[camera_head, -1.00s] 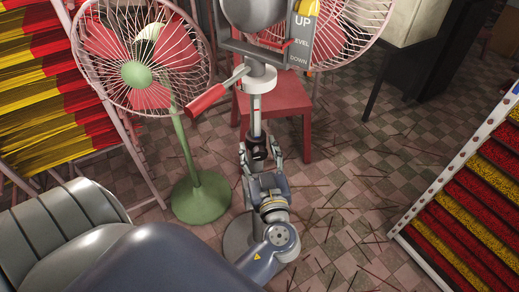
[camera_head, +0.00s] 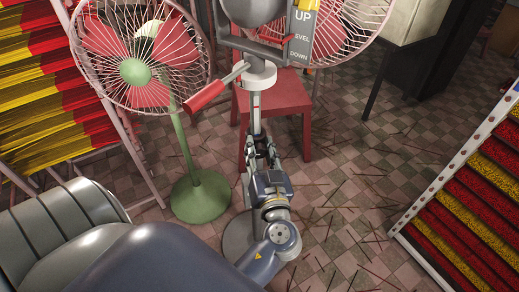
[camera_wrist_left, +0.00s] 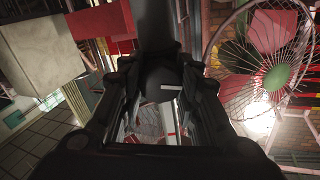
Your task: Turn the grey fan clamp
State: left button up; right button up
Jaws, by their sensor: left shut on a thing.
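The grey fan stands in the middle of the head view, with a thin upright pole (camera_head: 256,112) and a round grey base (camera_head: 238,238). My left gripper (camera_head: 260,146) is on the lower part of this pole, shut on the dark fan clamp. In the head view the fingers mostly hide the clamp. In the left wrist view the dark clamp (camera_wrist_left: 172,78), with a short white mark, sits between the black fingers of the left gripper (camera_wrist_left: 155,82). My right gripper is not in view.
A green-based fan (camera_head: 134,71) stands close on the left. A red lever handle (camera_head: 205,97) and a sign marked UP, LEVEL, DOWN (camera_head: 300,32) are above my gripper. A red stool (camera_head: 285,95) is behind the pole. A rack of incense (camera_head: 470,185) stands right; sticks litter the floor.

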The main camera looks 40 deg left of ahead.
pick_arm(q)
jog(key=o, duration=1.1)
jog(key=shift+s+d, duration=0.1)
jog(key=v, duration=0.7)
jog(key=shift+s+d, duration=0.1)
